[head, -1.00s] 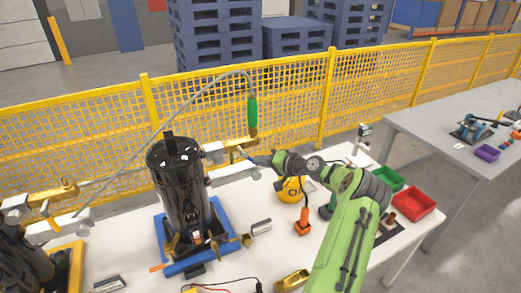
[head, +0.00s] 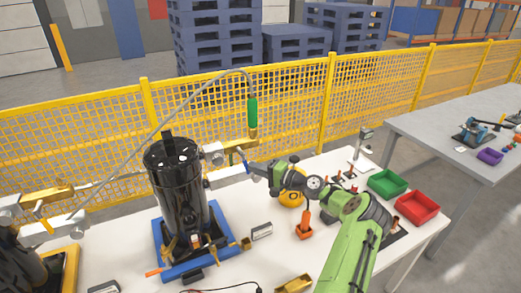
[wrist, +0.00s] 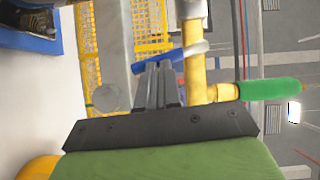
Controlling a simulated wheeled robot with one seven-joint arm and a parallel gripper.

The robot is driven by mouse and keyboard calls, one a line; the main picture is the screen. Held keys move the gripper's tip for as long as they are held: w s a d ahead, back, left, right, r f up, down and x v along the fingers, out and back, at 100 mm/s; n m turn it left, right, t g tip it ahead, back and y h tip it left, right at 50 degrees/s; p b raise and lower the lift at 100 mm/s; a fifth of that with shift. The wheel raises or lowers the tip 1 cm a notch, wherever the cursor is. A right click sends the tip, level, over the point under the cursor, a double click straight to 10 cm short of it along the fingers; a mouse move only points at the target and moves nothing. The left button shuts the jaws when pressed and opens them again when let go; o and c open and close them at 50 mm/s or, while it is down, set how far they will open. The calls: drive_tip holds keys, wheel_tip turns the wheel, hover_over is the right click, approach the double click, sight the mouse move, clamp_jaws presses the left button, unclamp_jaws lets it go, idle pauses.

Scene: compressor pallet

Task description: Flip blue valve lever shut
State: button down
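The blue valve lever (head: 243,158) is on the brass pipe fitting beside the black compressor (head: 180,190). In the wrist view the blue lever (wrist: 184,51) runs from the yellow brass pipe (wrist: 193,70) across the ends of my fingers. My gripper (head: 253,168) is right at the lever, to its lower right in the head view. In the wrist view my gripper's dark fingers (wrist: 157,72) lie close together, with no clear gap. The tips are at the lever; I cannot tell if they touch it. A green hose grip (wrist: 270,89) joins the brass pipe.
A yellow mesh fence (head: 290,115) stands behind the white table (head: 330,165). Green (head: 387,183) and red (head: 417,208) bins and an orange tool (head: 304,228) are on the right. A second unit stands at the left. A grey hose (head: 190,95) arches over the compressor.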

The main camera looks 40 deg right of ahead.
drive_tip(key=shift+w+a+m+t+b, duration=0.2)
drive_tip(key=shift+a+m+t+b, duration=0.1)
drive_tip(key=shift+m, duration=0.2)
idle(0.3)
idle(0.4)
